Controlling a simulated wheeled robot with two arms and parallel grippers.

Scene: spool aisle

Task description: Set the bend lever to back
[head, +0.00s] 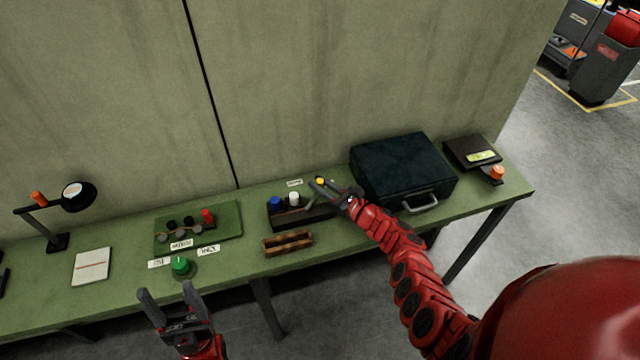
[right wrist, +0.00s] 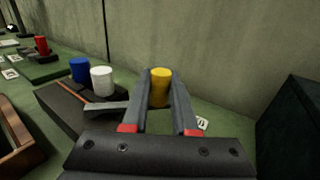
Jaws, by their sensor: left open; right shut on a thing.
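A dark block (head: 318,217) stands on the green table with a blue cap (head: 275,202), a white cap (head: 293,198) and a yellow cap (head: 320,181). My right gripper (head: 322,185) reaches over its right end and is shut on the yellow cap, which sits upright between the fingertips in the right wrist view (right wrist: 160,86). A grey bar (right wrist: 106,107) runs from the block to the left finger there. I cannot tell which part is the bend lever; the yellow cap's lower end is partly hidden. My left gripper (head: 167,291) is open and empty at the table's front edge.
A dark case (head: 402,168) stands close right of my right gripper. A wooden rack (head: 288,243) lies in front of the block. A green knob (head: 181,265) and a green board (head: 228,222) are to the left. A lamp (head: 77,195) stands farther left.

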